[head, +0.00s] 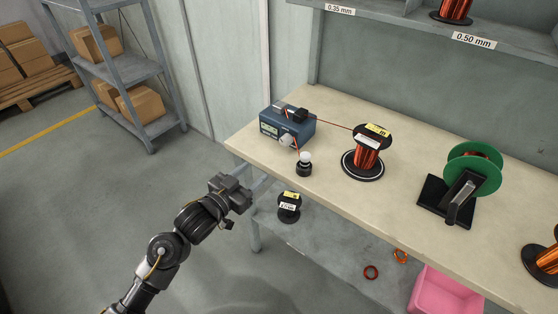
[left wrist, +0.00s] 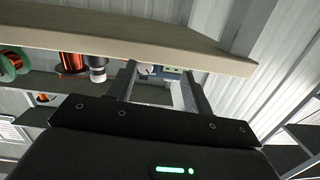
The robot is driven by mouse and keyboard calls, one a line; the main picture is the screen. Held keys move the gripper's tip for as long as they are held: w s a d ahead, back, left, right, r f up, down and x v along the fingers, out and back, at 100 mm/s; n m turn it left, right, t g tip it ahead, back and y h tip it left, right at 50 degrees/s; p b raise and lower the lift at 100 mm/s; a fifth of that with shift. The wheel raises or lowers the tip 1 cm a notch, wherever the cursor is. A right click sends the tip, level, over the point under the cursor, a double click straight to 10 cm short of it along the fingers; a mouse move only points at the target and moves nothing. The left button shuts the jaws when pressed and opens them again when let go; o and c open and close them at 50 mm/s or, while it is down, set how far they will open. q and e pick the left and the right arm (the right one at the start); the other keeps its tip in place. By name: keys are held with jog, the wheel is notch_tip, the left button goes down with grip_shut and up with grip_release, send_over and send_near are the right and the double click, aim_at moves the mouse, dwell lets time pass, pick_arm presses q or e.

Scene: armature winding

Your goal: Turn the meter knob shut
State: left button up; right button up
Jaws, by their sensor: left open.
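The blue meter (head: 293,129) stands at the left end of the workbench, with a lit display on its front. A pale round knob (head: 287,140) shows on its front face, to the right of the display; its exact setting is too small to read. In the left wrist view the meter (left wrist: 171,73) and its pale knob (left wrist: 146,70) show between the fingers. My left gripper (head: 243,193) is open and empty, off the bench's left front edge, below and left of the meter, apart from it. My right gripper is out of view.
A copper wire spool (head: 367,155) and a green reel (head: 474,172) stand farther right on the bench (head: 400,205). A small spool (head: 289,207) sits on the lower shelf.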

aim_at(283, 143)
pick_arm(q)
notch_tip(283, 143, up, 4)
jog(key=s+d+h, duration=0.1)
jog(key=shift+m, duration=0.4)
jog(key=x, duration=1)
jog(key=shift+w+d, duration=0.3)
jog(key=c, duration=1)
